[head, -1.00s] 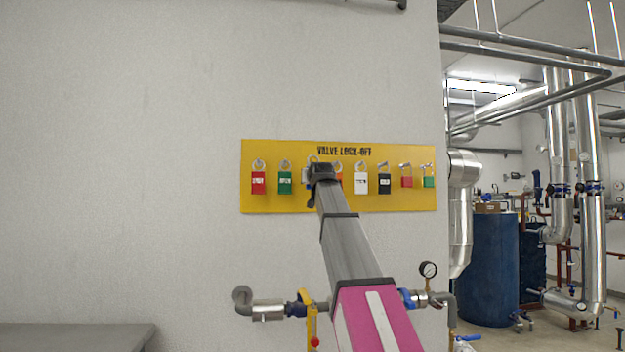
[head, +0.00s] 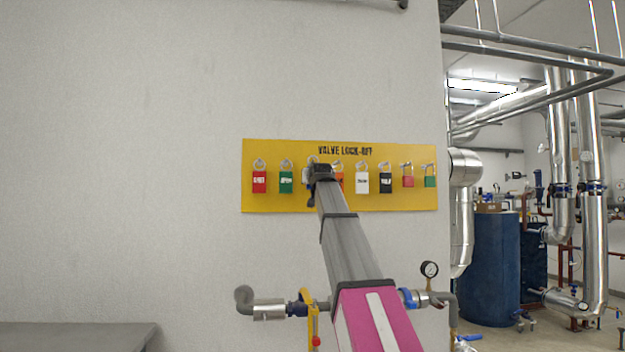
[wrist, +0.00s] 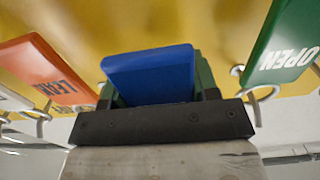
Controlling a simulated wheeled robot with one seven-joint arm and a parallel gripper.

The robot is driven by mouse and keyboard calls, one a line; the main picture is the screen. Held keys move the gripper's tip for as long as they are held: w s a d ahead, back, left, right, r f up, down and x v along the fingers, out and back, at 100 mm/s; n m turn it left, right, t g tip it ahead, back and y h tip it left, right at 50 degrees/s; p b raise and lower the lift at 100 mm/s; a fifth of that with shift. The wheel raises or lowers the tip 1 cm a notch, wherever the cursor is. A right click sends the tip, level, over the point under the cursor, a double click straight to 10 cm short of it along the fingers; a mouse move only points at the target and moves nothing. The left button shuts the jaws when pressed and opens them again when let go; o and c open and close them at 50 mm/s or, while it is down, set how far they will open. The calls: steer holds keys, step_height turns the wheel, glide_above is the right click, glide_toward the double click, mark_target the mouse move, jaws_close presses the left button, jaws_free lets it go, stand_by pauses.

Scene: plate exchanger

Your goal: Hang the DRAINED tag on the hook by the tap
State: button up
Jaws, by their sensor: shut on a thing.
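My gripper (head: 320,171) is at the yellow VALVE LOCK-OFF board (head: 278,203), in the row of hanging tags. In the wrist view, my gripper (wrist: 153,90) is shut on a blue tag (wrist: 150,74) close against the board. No lettering shows on the blue tag, so I cannot read whether it says DRAINED. Below the board, a wall pipe carries a yellow fitting (head: 311,312) with a red spot and blue-handled valves. I cannot make out a hook by the tap there; my arm covers part of the pipe.
A green OPEN tag (wrist: 290,45) and an orange tag (wrist: 45,68) hang close on either side of my gripper. Red (head: 259,182), white (head: 361,183) and black (head: 385,183) tags hang along the board. A pressure gauge (head: 429,269) stands on the pipe. A grey bench (head: 75,335) is lower left.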

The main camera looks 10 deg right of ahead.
steer(key=shift+w, duration=1.05)
steer(key=shift+s, duration=0.15)
steer(key=s, duration=0.8)
steer(key=shift+r, duration=0.2)
stand_by(1.1)
stand_by(0.7)
steer(key=shift+f, duration=0.1)
